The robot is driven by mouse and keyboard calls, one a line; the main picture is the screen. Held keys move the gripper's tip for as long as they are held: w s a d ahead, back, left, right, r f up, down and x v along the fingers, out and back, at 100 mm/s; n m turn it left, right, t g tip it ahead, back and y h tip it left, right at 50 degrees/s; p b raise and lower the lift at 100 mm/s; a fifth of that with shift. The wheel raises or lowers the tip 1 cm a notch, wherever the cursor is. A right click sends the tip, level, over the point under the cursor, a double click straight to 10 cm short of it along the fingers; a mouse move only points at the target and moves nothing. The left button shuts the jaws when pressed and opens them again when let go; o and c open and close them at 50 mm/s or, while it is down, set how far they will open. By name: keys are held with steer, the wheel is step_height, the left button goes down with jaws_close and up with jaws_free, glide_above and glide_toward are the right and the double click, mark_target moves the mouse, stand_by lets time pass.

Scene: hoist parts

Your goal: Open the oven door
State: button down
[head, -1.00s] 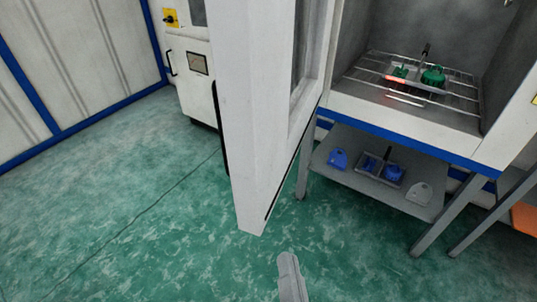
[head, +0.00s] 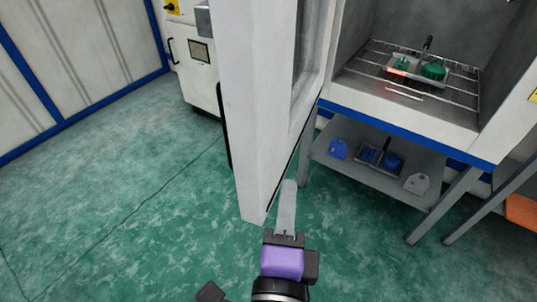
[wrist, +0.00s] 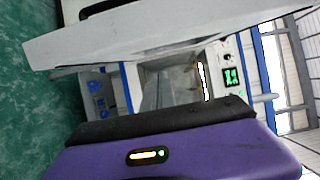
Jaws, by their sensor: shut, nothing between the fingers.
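The white oven door (head: 262,130) stands swung wide open in the head view, its edge towards me and its black handle on the left side. The oven chamber (head: 420,75) is open to view on the right, with a wire rack in it. My gripper (head: 288,185) is shut and empty, its fingers up beside the lower right of the door, on its inner side. I cannot tell whether they touch it.
A tray (head: 418,70) with green parts sits on the oven rack. A shelf (head: 375,165) under the oven holds blue and grey parts. A white cabinet (head: 195,75) stands behind the door. The green floor at left is clear.

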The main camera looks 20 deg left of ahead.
mark_target(267, 144)
steer(key=w+a+p, duration=0.3)
steer(key=w+a, duration=0.2)
steer(key=w, duration=0.1)
steer(key=shift+a, duration=0.15)
steer(key=shift+a, duration=0.1)
steer(key=shift+a+f+b, duration=0.2)
steer(key=shift+a+b, duration=0.15)
steer(key=shift+b, duration=0.1)
steer(key=w+a+b, duration=0.2)
steer(key=a+b, duration=0.7)
steer(key=a, duration=0.4)
steer(key=w+a+b, duration=0.2)
steer(key=a+b, duration=0.8)
steer(key=a, duration=0.4)
steer(key=shift+w+r, duration=0.15)
steer(key=shift+r, duration=0.05)
steer(key=shift+d, duration=0.1)
